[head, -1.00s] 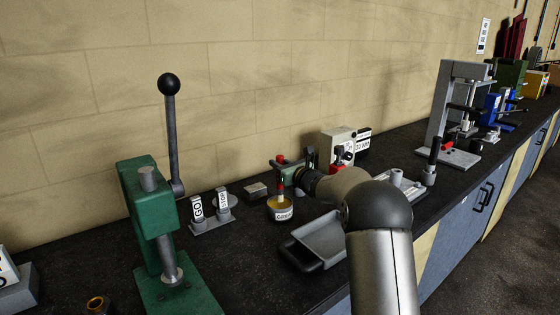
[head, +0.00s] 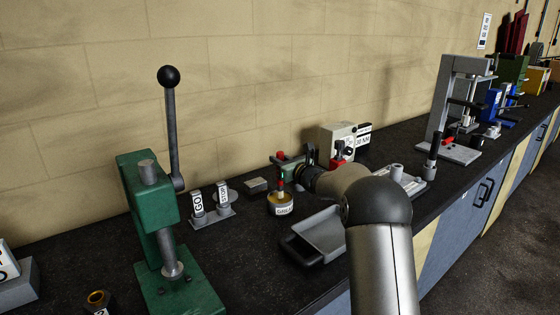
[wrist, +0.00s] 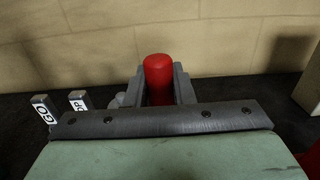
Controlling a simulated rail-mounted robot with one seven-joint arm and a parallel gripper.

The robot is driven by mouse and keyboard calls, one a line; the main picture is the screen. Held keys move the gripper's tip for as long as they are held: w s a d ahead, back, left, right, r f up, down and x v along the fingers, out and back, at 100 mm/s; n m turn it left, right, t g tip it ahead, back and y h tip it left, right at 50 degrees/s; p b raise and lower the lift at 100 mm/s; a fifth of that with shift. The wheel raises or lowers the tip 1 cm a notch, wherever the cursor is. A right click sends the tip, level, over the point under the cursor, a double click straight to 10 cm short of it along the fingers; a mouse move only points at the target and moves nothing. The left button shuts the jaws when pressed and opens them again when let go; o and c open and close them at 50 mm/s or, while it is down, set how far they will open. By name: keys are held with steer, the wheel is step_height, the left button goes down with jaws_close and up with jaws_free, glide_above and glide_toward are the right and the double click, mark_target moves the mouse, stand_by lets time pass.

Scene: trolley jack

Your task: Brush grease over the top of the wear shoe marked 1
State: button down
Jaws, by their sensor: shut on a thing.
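My gripper (head: 283,181) is shut on a red-handled tool, probably the grease brush; the red handle (wrist: 158,78) stands between the two grey fingers in the wrist view. In the head view the handle is roughly upright at the yellow grease pot (head: 281,204), which has a white label. The handle's lower end meets the pot's top in the picture; whether the bristles are in the grease or above it I cannot tell. I cannot make out any wear shoe marked 1. A small grey block (head: 256,185) lies behind the pot to the left, with no readable mark.
A green press (head: 148,205) with a tall black-knobbed lever stands at left. Labelled gauges (head: 210,208) stand between it and the pot. A grey tray (head: 325,232) lies in front. A grey box (head: 338,139) stands behind my arm. A grey frame (head: 455,110) is at right.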

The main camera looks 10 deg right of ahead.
steer(key=shift+f+b, duration=0.75)
steer(key=shift+b, duration=0.1)
stand_by(2.0)
steer(key=shift+r, duration=0.15)
steer(key=shift+r+p, duration=1.8)
steer(key=shift+r, duration=1.8)
